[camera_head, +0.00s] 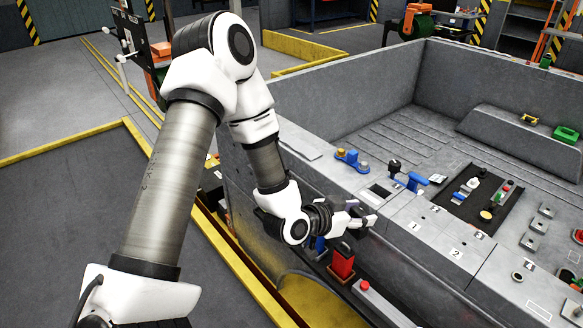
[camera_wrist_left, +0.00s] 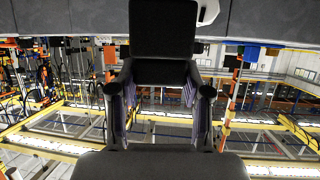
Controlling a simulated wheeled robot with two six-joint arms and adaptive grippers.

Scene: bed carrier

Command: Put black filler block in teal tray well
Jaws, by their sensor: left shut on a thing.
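My left gripper (camera_head: 362,217) is beside the near wall of the grey truck bed, in front of its top ledge. It is shut on a black block, taken to be the black filler block (camera_wrist_left: 163,28). In the left wrist view the block shows as a dark square shape beyond the fingers of my left gripper (camera_wrist_left: 160,85). In the head view the block is largely lost against the dark fingers. I cannot make out a teal tray well in either view. My right gripper is not in view.
The truck-bed ledge (camera_head: 405,213) has numbered spots and a dark rectangular recess (camera_head: 380,191). Blue parts (camera_head: 415,182) and a black mat (camera_head: 470,211) with small items are behind it. A red block (camera_head: 342,262) stands below the gripper. A yellow rail (camera_head: 235,262) runs at floor level.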

